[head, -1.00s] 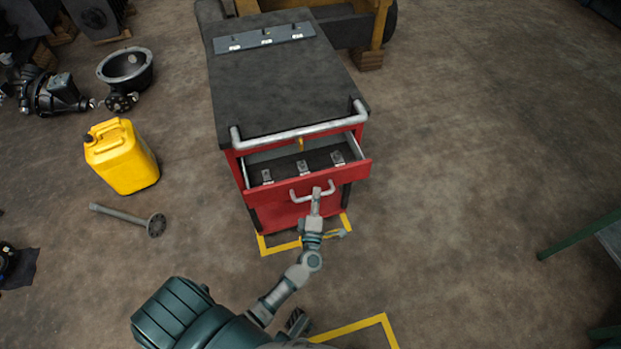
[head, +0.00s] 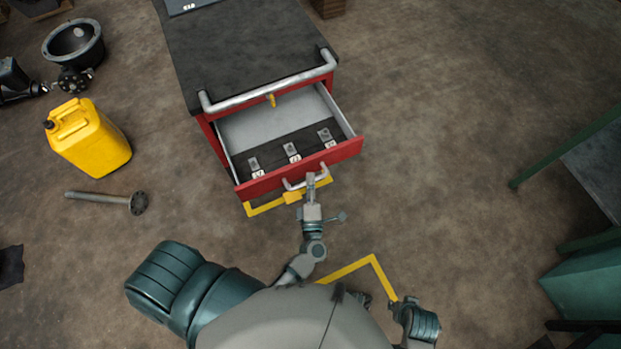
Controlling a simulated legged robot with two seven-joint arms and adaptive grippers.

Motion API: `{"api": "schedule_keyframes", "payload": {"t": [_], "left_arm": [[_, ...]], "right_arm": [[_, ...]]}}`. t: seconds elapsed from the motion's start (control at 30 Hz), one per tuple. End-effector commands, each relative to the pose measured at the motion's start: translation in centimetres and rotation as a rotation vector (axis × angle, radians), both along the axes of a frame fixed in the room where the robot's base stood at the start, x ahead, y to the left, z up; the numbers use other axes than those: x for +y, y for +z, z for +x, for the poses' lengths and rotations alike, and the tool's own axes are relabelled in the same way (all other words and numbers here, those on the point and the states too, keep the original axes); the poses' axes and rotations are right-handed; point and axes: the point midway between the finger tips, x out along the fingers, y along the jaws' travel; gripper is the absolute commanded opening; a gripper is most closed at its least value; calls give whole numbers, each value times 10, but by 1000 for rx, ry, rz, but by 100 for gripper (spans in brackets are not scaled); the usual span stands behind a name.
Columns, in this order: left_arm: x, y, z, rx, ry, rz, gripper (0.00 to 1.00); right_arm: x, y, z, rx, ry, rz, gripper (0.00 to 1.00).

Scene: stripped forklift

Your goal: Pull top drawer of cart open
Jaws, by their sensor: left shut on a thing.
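The red cart (head: 204,128) with a dark top (head: 235,50) stands ahead of me. Its top drawer (head: 262,182) is pulled well out, showing a pale floor behind a dark strip with several small labelled metal parts (head: 292,153). The drawer's silver handle (head: 292,186) is on the red front. My left gripper (head: 311,180) is shut on the right part of this handle; the fingertips are small in the picture. My right arm shows at the bottom right, but its fingers cannot be made out.
A silver push bar (head: 270,89) crosses the cart's front edge above the drawer. A green-framed table (head: 595,165) is at the right. Yellow floor tape (head: 345,270) marks the open floor before me.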

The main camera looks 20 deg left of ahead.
Motion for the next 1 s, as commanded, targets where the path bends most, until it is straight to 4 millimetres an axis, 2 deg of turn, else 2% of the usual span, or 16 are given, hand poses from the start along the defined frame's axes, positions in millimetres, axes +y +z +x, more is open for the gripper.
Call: {"api": "schedule_keyframes", "payload": {"t": [0.13, 0.17, 0.2, 0.27, 0.63, 1.0], "left_arm": [[5, -5, -3, 9, 12, 2, 0], [5, -5, -3, 9, 12, 2, 15], [5, -5, -3, 9, 12, 2, 25], [4, -5, -3, 9, 10, 3, 39], [-3, -3, -6, 7, 3, 3, 39], [-26, -15, -58, 9, 6, 3, 39]], "right_arm": [[0, -1, 0, 0, 0, 0, 40], [0, -1, 0, 0, 0, 0, 40], [0, -1, 0, 0, 0, 0, 40], [0, -1, 0, 0, 0, 0, 40], [1, 2, 2, -6, 0, 2, 40], [0, 1, 1, -3, 0, 1, 40]]}}
